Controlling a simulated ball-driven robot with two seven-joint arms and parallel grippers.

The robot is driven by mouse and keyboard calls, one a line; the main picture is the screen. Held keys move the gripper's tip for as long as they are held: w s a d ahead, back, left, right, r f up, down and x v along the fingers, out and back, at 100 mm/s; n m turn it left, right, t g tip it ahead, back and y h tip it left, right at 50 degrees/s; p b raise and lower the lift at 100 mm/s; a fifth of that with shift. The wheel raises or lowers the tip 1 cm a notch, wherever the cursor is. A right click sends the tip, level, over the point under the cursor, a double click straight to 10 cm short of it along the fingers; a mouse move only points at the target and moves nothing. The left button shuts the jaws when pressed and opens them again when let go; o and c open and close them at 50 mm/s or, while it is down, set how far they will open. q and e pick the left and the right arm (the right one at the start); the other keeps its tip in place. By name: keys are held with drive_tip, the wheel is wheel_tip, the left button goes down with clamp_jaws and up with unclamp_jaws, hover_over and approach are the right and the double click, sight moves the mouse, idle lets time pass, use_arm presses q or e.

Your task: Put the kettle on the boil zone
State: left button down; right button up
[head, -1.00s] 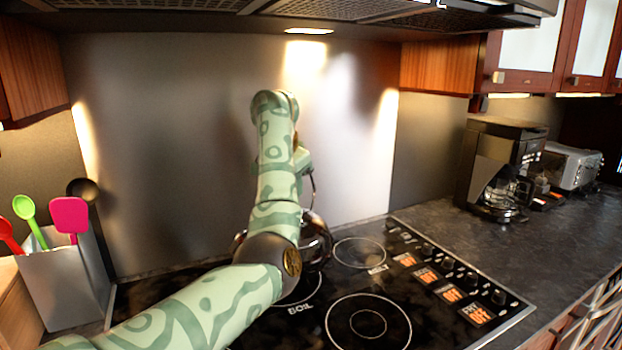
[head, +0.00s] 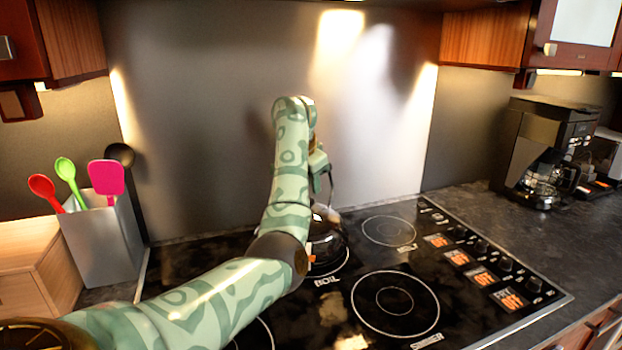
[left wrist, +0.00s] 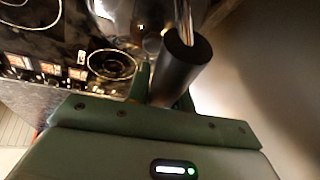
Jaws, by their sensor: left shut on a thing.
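The kettle (head: 330,246) is dark and shiny and stands upright over the boil zone (head: 340,271), the ring beside the BOIL label. My left arm hides the kettle's left side. I cannot tell whether its base touches the glass. My left gripper (head: 321,184) is above the kettle, shut on its handle. In the left wrist view, the black handle (left wrist: 184,64) lies between the fingers, with part of the shiny kettle body (left wrist: 184,14) beyond it. My right gripper is not in view.
The black cooktop (head: 300,318) has other rings, with one large ring (head: 395,302) at the front right. Knobs line its right side. A utensil holder (head: 102,240) stands at the left and a coffee maker (head: 545,150) at the right. A metal wall is behind.

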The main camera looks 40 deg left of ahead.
use_arm(q)
drive_tip(key=c, duration=1.2)
unclamp_jaws()
drive_tip(key=shift+c, duration=0.2)
drive_tip(key=shift+r, duration=0.1)
drive_tip(key=p+v, duration=0.6)
drive_tip(key=v, duration=0.6)
